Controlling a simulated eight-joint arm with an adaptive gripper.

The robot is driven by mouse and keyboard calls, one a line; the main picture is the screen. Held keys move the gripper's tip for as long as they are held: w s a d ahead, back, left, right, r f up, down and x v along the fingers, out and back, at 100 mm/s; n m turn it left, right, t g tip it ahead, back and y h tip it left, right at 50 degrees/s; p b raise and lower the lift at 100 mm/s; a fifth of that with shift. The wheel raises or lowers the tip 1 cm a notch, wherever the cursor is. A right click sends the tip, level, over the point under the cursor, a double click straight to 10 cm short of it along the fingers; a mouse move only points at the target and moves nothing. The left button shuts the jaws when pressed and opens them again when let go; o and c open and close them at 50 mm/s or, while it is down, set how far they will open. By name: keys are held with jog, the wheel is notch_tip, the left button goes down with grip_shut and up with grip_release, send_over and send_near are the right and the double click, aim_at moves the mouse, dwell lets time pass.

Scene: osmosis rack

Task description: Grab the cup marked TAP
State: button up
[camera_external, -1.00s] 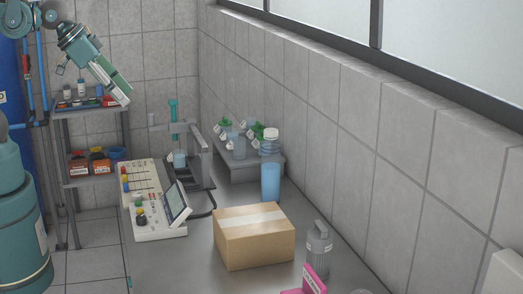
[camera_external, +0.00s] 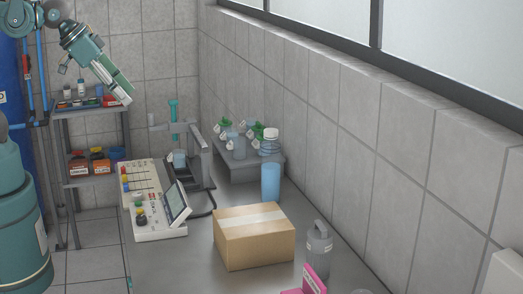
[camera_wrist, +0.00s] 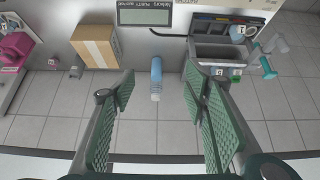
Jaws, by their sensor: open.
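Several small labelled cups, some with green plants, stand on a grey stepped rack (camera_external: 240,168) against the wall in the external view. Their labels are too small to read, so I cannot tell which one is marked TAP. A plain-looking light-blue cup (camera_external: 270,183) stands on the bench in front of the rack; no lettering on it is legible. It also shows in the wrist view (camera_wrist: 156,70). My gripper (camera_external: 126,98) is high at the left, over the shelf side and well away from the rack. In the wrist view my gripper (camera_wrist: 158,86) has its green fingers wide apart, with nothing held.
A control console (camera_external: 153,203) and a stand (camera_external: 197,165) lie between me and the rack. A clear bottle (camera_external: 269,144) is at the rack's right end.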

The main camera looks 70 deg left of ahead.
jog(key=w+a+n, duration=0.1)
jog(key=w+a, duration=0.2)
jog(key=w, duration=0.6)
jog(key=n+g+y+b, duration=0.1)
jog(key=n+g+y, duration=0.1)
jog(key=n+g, duration=0.15)
send_over(233, 142)
jog(key=s, duration=0.1)
jog(key=shift+t, duration=0.25)
jog(key=shift+d+f, duration=0.2)
jog(key=shift+f, duration=10.35)
jog(key=shift+f, duration=0.15)
jog(key=shift+w+a+f, duration=0.1)
jog(key=shift+w+f, duration=0.15)
jog(key=shift+f, duration=0.2)
jog(key=shift+w+f, duration=0.2)
jog(key=shift+f, duration=0.4)
jog(key=shift+a+f, duration=0.1)
jog(key=shift+f, duration=0.05)
